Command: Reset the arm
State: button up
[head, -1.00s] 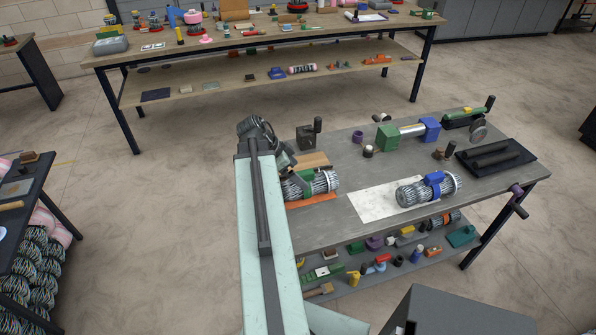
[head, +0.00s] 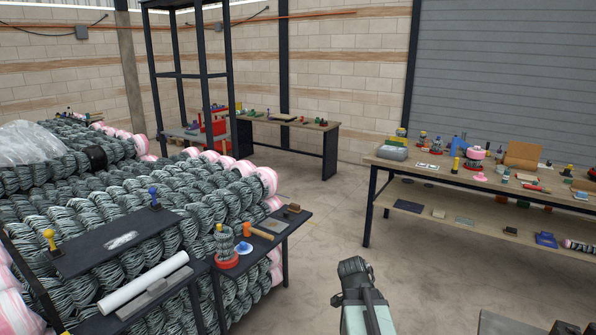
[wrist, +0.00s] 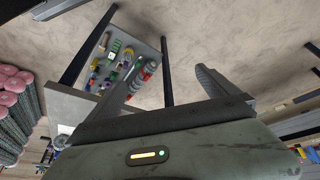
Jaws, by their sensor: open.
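My gripper (wrist: 166,88) shows in the wrist view with its two fingers spread wide and nothing between them. Bare floor and part of a table show past the fingers. In the head view my arm rises from the bottom edge, right of centre. Its dark wrist end (head: 355,275) is over open floor, and the fingertips cannot be made out there.
A dark side table (head: 290,232) with small tools stands at left, before stacked wire rolls (head: 130,195). A wooden workbench (head: 385,160) stands at right. Another table (head: 312,124) is at the back wall. Floor (head: 325,215) between them is clear.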

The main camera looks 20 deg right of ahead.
jog(key=w+a+f+n+y, duration=0.1)
jog(key=a+n+y, duration=0.1)
jog(key=a+n, duration=0.7)
jog(key=w+a+f+n+t+y, duration=0.1)
jog(key=a+n, duration=0.8)
jog(key=a, duration=0.9)
jog(key=shift+w+n+y, duration=0.3)
jog(key=shift+w+y, duration=0.2)
jog(key=shift+y, duration=0.4)
jog(key=shift+a, duration=0.1)
